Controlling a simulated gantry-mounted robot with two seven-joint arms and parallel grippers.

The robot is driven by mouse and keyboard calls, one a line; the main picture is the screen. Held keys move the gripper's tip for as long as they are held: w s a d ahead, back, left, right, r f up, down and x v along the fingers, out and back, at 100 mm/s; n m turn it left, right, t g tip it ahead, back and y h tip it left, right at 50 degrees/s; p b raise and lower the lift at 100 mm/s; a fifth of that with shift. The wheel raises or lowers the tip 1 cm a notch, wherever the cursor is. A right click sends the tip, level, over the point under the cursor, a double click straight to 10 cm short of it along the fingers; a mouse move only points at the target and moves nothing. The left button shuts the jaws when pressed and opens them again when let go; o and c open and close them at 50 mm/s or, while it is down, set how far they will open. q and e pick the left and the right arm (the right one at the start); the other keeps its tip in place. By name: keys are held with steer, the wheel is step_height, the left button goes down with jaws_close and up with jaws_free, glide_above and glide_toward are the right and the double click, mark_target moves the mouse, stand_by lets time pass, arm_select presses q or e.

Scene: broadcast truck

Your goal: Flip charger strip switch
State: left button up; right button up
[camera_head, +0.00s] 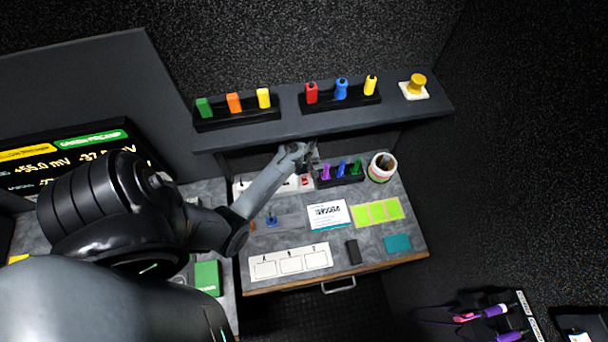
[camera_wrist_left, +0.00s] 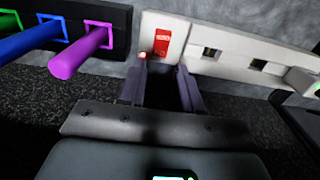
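The charger strip is a long white bar; in the left wrist view (camera_wrist_left: 225,58) it crosses the top, with dark sockets to the right. Its red rocker switch (camera_wrist_left: 163,43) is at the left end, beside a small glowing orange-red light (camera_wrist_left: 143,54). In the head view the strip (camera_head: 287,187) lies under the shelf, partly hidden by my left arm, and the switch (camera_head: 305,181) shows just below the gripper. My left gripper (camera_head: 311,158) is open and empty. In the wrist view its fingertips (camera_wrist_left: 161,68) are just below the switch; contact cannot be told.
The overhead shelf (camera_head: 330,121) carries coloured battery-like blocks and a yellow button (camera_head: 416,83). Cards and a dark block (camera_head: 353,251) lie on the desk.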

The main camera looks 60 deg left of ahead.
mark_target(304, 177)
arm_select(q)
steer(key=shift+f+b, duration=0.3)
steer(key=shift+f, duration=2.25)
